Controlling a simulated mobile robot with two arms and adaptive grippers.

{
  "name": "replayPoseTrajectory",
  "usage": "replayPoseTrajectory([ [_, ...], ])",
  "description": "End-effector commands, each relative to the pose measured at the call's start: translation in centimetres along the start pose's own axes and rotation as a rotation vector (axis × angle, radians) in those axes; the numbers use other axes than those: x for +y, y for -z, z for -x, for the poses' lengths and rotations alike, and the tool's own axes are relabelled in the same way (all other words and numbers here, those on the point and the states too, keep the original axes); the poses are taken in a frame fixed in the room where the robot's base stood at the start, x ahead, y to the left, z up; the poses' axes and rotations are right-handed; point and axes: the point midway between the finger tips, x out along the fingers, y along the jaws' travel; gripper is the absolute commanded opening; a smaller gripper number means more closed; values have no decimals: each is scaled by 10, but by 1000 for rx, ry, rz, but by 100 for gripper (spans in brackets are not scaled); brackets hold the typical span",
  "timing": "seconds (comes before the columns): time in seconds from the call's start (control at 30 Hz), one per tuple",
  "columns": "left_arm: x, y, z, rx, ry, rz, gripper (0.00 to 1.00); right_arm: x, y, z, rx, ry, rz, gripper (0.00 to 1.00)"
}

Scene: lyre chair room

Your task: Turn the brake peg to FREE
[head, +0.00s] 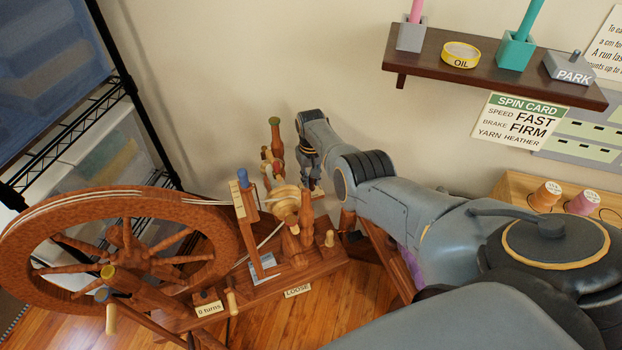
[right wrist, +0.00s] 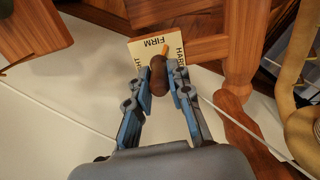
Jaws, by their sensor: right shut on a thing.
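The brake peg (right wrist: 159,74) is a dark brown rounded knob in the right wrist view, with an orange pointer (right wrist: 165,51) at its far end. Behind it is a cream dial card (right wrist: 148,48). It reads FIRM upside down at the top and HARD at the right; a partly covered word is at the left. I cannot read FREE. The pointer leans toward the upper right, between FIRM and HARD. My right gripper (right wrist: 161,85) is shut on the peg, one finger each side. In the head view the right gripper (head: 314,182) is behind the spinning wheel's upright parts.
The spinning wheel (head: 40,215) stands at the left, with labels LOOSE (head: 297,291) and 0 turns (head: 209,308). A wall shelf (head: 480,68) holds an oil tin (head: 461,55) and a PARK block (head: 572,70). A spin card (head: 521,120) reads BRAKE FIRM. A wire rack stands far left.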

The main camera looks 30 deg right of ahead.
Motion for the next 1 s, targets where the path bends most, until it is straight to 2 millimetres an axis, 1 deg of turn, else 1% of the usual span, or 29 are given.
replayPoseTrajectory([
  [0.03,0,0,0,0,0,0,40,0,-1,0,-2,0,0,0],
  [0.07,0,0,0,0,0,0,40,0,-1,0,-2,0,0,21],
  [0.1,0,0,0,0,0,0,40,0,-1,0,-2,0,0,30],
  [0.17,0,0,0,0,0,0,40,0,0,0,-2,0,-1,42],
  [0.47,-1,-2,0,-2,1,0,40,0,0,0,0,0,-1,42],
  [0.63,-1,-2,0,-1,1,0,40,0,1,5,1,-1,-1,42],
  [0.87,0,0,0,0,0,0,40,0,1,28,3,-2,-1,42],
  [1.0,0,0,0,0,0,0,40,0,1,54,5,-1,-1,42],
])
